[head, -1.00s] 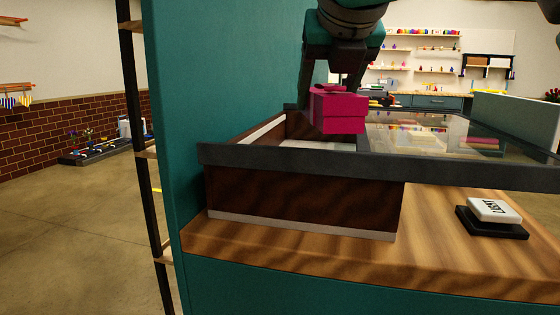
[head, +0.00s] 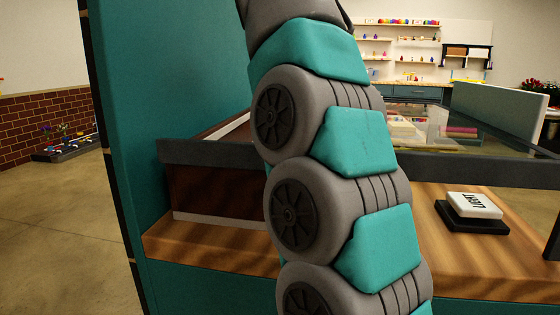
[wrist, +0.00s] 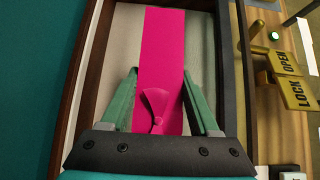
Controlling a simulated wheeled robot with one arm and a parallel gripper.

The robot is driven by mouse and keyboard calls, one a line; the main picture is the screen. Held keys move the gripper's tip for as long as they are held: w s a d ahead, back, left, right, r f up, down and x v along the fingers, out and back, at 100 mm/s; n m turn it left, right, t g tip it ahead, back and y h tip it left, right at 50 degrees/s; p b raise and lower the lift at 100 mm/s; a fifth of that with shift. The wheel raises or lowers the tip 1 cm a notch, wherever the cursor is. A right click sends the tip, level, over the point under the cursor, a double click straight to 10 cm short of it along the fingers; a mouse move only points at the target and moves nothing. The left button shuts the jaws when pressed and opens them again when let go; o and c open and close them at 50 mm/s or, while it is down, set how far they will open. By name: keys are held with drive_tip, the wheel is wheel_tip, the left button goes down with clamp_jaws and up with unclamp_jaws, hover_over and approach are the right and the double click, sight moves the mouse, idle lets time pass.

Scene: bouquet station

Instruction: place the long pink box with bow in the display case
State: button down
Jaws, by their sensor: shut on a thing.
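The long pink box with bow (wrist: 163,50) lies lengthwise between my gripper's fingers in the wrist view, its pink bow (wrist: 157,108) nearest the palm. My gripper (wrist: 159,72) is shut on it. The box is over the pale floor (wrist: 120,50) of the display case, between its dark walls; I cannot tell whether it touches the floor. The display case (head: 215,190) has dark wood sides, a dark frame and a glass top in the head view. There my arm hides the gripper, the box and the open part of the case.
In the wrist view, brass plates marked OPEN (wrist: 285,62) and LOCK (wrist: 298,93) sit right of the case, with a green light (wrist: 274,35). A white LIGHT button (head: 475,205) stands on the wooden counter (head: 450,260). A teal panel (head: 170,90) rises at the left.

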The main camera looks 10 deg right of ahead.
drive_tip(key=shift+w+d+f, duration=0.1)
drive_tip(key=shift+w+d, duration=0.05)
drive_tip(key=shift+w, duration=0.05)
drive_tip(key=shift+d+f, duration=0.1)
drive_tip(key=shift+f, duration=4.85)
drive_tip(key=shift+f, duration=0.1)
drive_tip(key=shift+c, duration=0.6)
unclamp_jaws()
drive_tip(key=shift+s+r, duration=0.15)
drive_tip(key=shift+r, duration=0.2)
drive_tip(key=v, duration=1.1)
drive_tip(key=shift+s+a+r, duration=0.15)
drive_tip(key=shift+a, duration=0.1)
